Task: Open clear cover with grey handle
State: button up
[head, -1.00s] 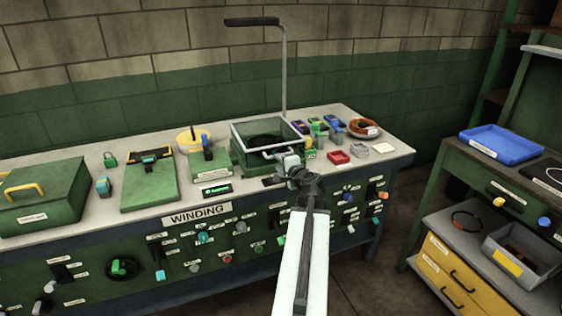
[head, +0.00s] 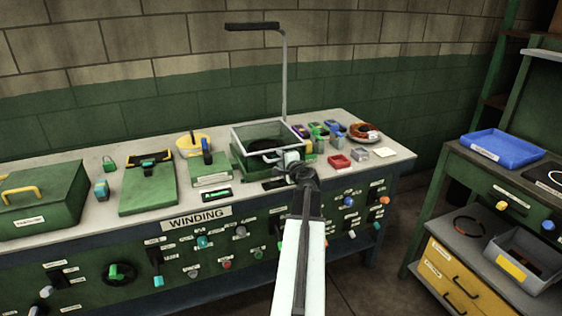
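The clear cover (head: 266,132) is a see-through box with a pale frame on a green base (head: 240,165) on the bench. Its grey handle (head: 268,157) shows at the front, just left of my gripper. My gripper (head: 291,158) is at the front right of the cover, at or very near the handle. It is small and partly hidden by my own wrist. I cannot tell whether its fingers are apart, or whether they touch the handle. The cover looks down over the base.
A lamp arm (head: 284,75) rises behind the cover. A green clipboard-like plate (head: 148,188) and a green box with a yellow handle (head: 42,200) are to the left. Knobs line the bench front (head: 200,250).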

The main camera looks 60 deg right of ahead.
grip_shut()
dwell(1.2)
